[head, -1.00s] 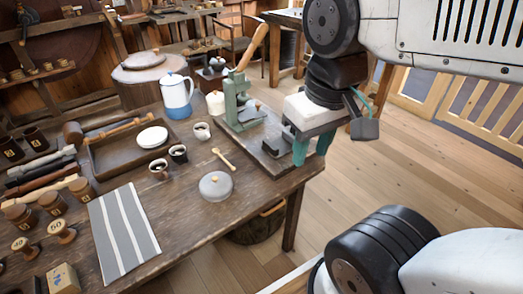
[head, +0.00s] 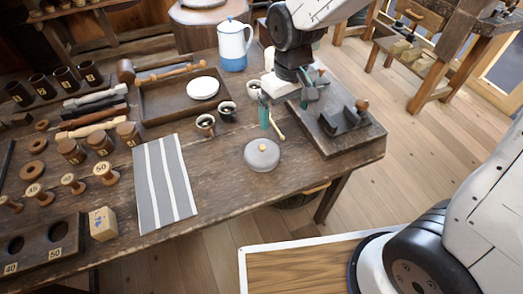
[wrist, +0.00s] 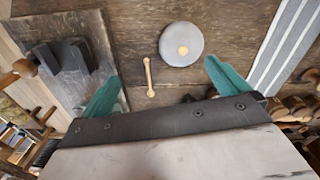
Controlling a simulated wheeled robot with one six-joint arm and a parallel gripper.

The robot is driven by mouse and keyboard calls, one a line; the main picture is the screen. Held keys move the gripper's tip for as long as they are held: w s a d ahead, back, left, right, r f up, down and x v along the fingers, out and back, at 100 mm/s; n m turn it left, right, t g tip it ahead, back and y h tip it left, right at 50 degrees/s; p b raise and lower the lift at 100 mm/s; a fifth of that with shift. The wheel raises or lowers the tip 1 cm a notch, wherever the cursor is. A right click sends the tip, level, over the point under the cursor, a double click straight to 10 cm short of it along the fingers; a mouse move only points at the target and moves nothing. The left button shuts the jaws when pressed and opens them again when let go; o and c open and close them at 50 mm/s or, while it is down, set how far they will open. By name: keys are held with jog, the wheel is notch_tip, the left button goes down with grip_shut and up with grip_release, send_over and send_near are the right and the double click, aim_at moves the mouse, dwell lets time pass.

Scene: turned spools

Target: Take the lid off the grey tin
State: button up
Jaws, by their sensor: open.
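The grey tin (head: 261,159) stands on the table near its front edge, right of the striped cloth. Its round grey lid (head: 262,153) has a small wooden knob and sits on it. In the wrist view the lid (wrist: 181,45) lies ahead of my gripper, nearer the right fingertip. My gripper (head: 284,103) is above the table, behind the tin in the head view, with its teal fingers pointing down. In the wrist view the fingers of my gripper (wrist: 161,75) are wide apart with nothing held between them.
A dark board with metal fittings (head: 340,140) lies to the right. The striped cloth (head: 165,185) is on the left. Bare table lies in front of the tin.

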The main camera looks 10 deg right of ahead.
jog(key=n, duration=0.1)
send_over(263, 147)
jog(key=f, duration=0.6)
jog(key=shift+w+d+f, duration=0.15)
jog(key=shift+w+f, duration=0.15)
jog(key=f, duration=0.7)
jog(key=shift+s+a+f, duration=0.25)
jog(key=c, duration=1.1)
